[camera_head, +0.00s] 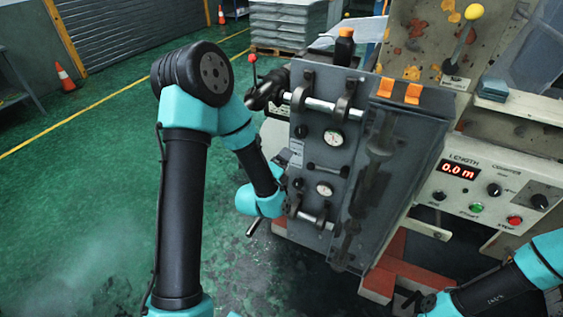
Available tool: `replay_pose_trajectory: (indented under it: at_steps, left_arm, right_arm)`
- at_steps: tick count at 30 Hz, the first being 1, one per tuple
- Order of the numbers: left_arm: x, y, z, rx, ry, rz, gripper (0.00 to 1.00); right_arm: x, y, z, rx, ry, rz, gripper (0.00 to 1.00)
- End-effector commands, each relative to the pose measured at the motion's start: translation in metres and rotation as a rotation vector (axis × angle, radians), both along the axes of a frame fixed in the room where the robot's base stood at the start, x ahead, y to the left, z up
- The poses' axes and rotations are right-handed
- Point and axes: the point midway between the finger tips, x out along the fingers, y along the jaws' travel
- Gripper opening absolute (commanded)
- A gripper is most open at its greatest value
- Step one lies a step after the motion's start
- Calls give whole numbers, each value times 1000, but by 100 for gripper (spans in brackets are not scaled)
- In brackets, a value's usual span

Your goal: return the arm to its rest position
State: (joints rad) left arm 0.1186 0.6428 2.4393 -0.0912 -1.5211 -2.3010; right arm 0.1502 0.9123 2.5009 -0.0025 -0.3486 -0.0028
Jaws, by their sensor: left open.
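My left arm (185,190) rises from the bottom edge, bends at a dark round elbow and comes down to the left side of the grey machine panel. My left gripper (281,181) is at the end of it, close to the panel's left edge. It is open, small and dark, and its fingertips are hard to make out. I cannot tell whether it touches the panel. I see nothing held in it. Part of my right arm (497,295) shows at the bottom right; its gripper does not show clearly.
The grey panel (322,160) carries gauges and two roller bars. A lever with a red knob (252,59) stands at its upper left. A control box (470,195) reads 0.0 m. A stacked pallet (287,25) and a traffic cone (65,77) stand behind. The green floor at left is clear.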

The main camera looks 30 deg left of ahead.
Motion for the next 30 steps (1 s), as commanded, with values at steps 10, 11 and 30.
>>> replay_pose_trajectory:
  at_steps: [10,11,30]
  left_arm:
    - [0,-1,-4,-25,15,-3,79]
    - [0,-2,-7,-40,24,-6,79]
    - [-58,-46,-153,-1032,662,171,79]
  right_arm:
    - [0,0,0,0,0,0,43]
    - [0,0,0,0,0,0,43]
    - [0,0,0,0,0,0,43]
